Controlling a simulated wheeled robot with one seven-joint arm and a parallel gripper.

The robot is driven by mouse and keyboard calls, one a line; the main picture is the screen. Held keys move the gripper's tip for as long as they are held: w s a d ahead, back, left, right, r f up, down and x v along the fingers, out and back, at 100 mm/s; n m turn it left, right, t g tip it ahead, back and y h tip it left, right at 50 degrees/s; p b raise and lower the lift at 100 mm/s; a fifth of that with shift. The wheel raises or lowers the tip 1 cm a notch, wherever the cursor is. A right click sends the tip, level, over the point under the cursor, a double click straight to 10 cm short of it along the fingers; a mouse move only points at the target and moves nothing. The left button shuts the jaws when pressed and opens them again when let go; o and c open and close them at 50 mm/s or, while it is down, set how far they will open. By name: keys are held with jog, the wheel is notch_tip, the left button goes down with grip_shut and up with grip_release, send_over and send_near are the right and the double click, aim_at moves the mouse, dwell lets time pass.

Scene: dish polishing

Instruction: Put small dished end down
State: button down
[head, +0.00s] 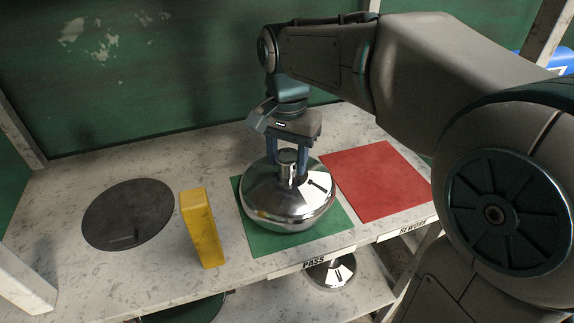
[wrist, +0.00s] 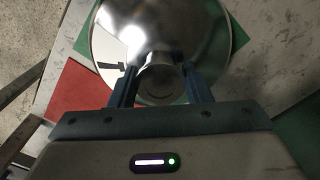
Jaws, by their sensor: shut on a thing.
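The small dished end (head: 287,205) is a shiny steel dome with a short knob (head: 289,157) on top. It is over the green square (head: 330,232) with its rim low; I cannot tell whether it touches the square. My gripper (head: 287,170) comes down from above and is shut on the knob. In the wrist view the dished end (wrist: 190,30) fills the upper middle, with the knob (wrist: 160,78) between the fingers of my gripper (wrist: 162,85). Parts of the green square are hidden under the dome.
A red square (head: 378,180) lies to the right, by a REWORK label. A yellow block (head: 202,228) stands to the left, beside a dark round disc (head: 128,214). Another shiny piece (head: 332,273) is on the shelf below.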

jog(key=shift+f, duration=0.75)
jog(key=shift+f, duration=0.15)
jog(key=c, duration=0.7)
grip_release()
jog(key=shift+c, duration=0.2)
notch_tip(320, 180, up, 8)
jog(key=shift+f+p, duration=0.1)
jog(key=shift+p, duration=0.85)
jog(key=shift+s+f, duration=0.1)
